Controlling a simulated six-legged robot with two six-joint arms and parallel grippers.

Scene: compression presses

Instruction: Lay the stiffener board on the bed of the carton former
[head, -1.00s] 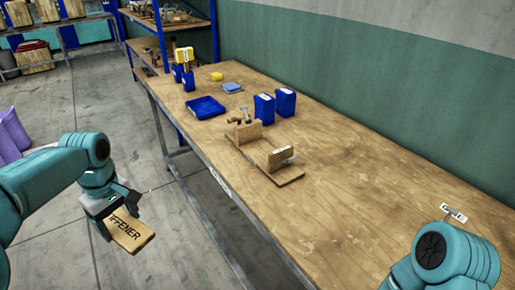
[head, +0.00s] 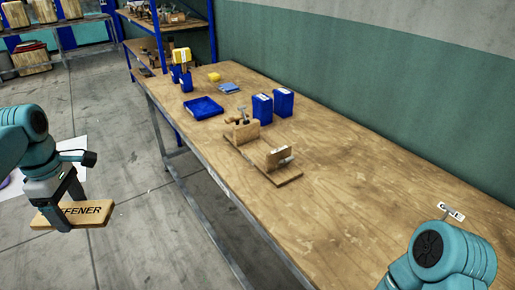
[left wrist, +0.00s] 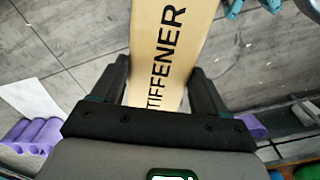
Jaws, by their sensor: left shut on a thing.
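My left gripper (head: 70,203) is shut on the stiffener board (head: 95,212), a flat tan board with dark lettering. It holds the board level over the floor, left of the table. In the left wrist view the board (left wrist: 168,60) runs away between the two dark fingers, its label partly cut off. The carton former (head: 262,160) stands on the table as a wooden base with two upright blocks and metal clamps. Its bed between the blocks is bare. The board is well apart from it. Only a teal part of my right arm shows at bottom right; its gripper is hidden.
The wooden table (head: 340,200) has clear room right of the former. A blue tray (head: 204,107), blue bins (head: 262,108) and a small yellow item (head: 214,77) stand behind it. Shelves (head: 165,40) rise at the far end. A white label (head: 450,211) lies near the right.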

